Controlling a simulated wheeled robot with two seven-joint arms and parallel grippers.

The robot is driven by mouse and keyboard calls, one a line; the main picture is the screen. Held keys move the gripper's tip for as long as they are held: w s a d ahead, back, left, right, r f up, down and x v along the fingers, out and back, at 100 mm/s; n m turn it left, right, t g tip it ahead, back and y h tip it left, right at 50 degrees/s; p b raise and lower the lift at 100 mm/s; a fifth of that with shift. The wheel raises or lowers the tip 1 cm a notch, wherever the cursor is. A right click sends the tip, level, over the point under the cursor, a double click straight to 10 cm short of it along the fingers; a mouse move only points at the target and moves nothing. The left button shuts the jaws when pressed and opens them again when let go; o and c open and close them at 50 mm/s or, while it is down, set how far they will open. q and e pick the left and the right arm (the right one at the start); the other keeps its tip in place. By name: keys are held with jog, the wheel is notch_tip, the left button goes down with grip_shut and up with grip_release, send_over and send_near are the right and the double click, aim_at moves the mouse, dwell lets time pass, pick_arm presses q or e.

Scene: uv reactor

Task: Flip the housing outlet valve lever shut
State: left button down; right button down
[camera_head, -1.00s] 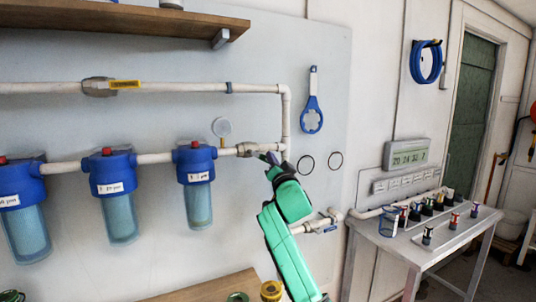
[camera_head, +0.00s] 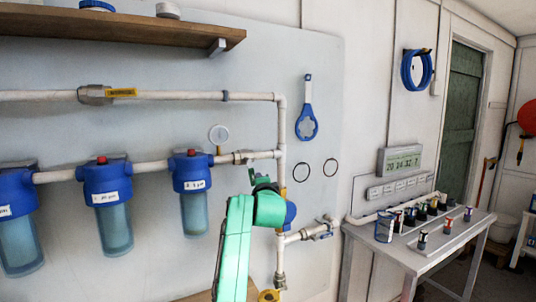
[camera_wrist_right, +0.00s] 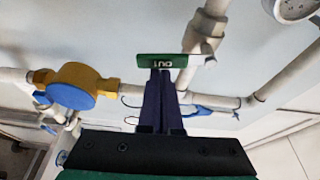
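The outlet valve (camera_head: 243,157) sits on the white pipe right of the third blue filter housing (camera_head: 193,170). In the right wrist view, its body (camera_wrist_right: 207,35) is at the upper middle. Its green lever (camera_wrist_right: 158,60), marked with letters like "OUT", points left, roughly across the pipe. My right gripper (camera_wrist_right: 160,75) has its dark fingers together, with the tips right at the lever; whether they touch or pinch it I cannot tell. In the head view, my right gripper (camera_head: 262,184) is just below and right of the valve. My left gripper is not in view.
A blue and yellow meter (camera_wrist_right: 73,86) is on the pipe left of my fingers in the wrist view. A gauge (camera_head: 218,134) is above the valve. A blue wrench (camera_head: 306,124) hangs on the wall. A metal table (camera_head: 440,245) with small bottles stands at right.

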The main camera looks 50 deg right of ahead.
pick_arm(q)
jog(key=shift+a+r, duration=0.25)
pick_arm(e)
jog(key=shift+w+a+f, duration=0.1)
jog(key=shift+w+a, duration=0.05)
jog(key=shift+a, duration=0.2)
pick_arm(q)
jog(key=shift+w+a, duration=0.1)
